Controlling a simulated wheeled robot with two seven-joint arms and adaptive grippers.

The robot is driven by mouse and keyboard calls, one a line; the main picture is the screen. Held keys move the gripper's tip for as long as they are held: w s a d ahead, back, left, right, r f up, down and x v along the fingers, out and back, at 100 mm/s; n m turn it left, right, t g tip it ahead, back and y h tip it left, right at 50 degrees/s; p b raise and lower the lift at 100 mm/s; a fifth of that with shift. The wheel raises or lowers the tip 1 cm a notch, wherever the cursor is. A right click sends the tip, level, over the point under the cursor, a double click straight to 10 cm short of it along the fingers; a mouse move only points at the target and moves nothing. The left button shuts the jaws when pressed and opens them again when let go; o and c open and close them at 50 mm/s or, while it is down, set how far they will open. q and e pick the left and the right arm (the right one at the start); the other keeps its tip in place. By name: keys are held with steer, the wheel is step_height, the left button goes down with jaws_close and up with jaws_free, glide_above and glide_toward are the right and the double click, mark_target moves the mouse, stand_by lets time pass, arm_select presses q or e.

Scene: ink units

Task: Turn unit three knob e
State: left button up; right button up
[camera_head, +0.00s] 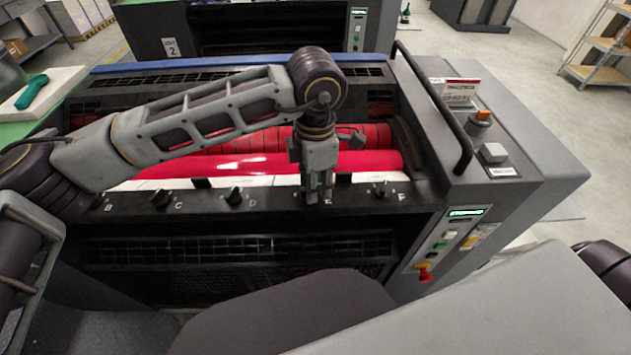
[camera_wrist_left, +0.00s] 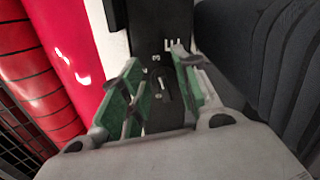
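The panel of the near ink unit (camera_head: 280,202) carries a row of small black knobs with white letters. The letter E (camera_head: 328,203) shows just right of my left gripper (camera_head: 319,190), which points down at the panel over the knob spot beside that letter. Knob e itself is hidden behind the fingers in the head view. In the left wrist view, the green-padded fingers (camera_wrist_left: 158,92) are apart, with the dark panel and small white marks between them. My right gripper is out of view.
Knob d (camera_head: 233,196) stands left of my gripper and knob f (camera_head: 380,189) right of it. Red rollers (camera_head: 245,165) lie behind the panel under my forearm. A black rail (camera_head: 432,105) and a side console with buttons (camera_head: 440,245) are at the right.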

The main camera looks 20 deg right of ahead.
arm_select(q)
step_height(320, 180, up, 12)
stand_by(0.7)
stand_by(0.4)
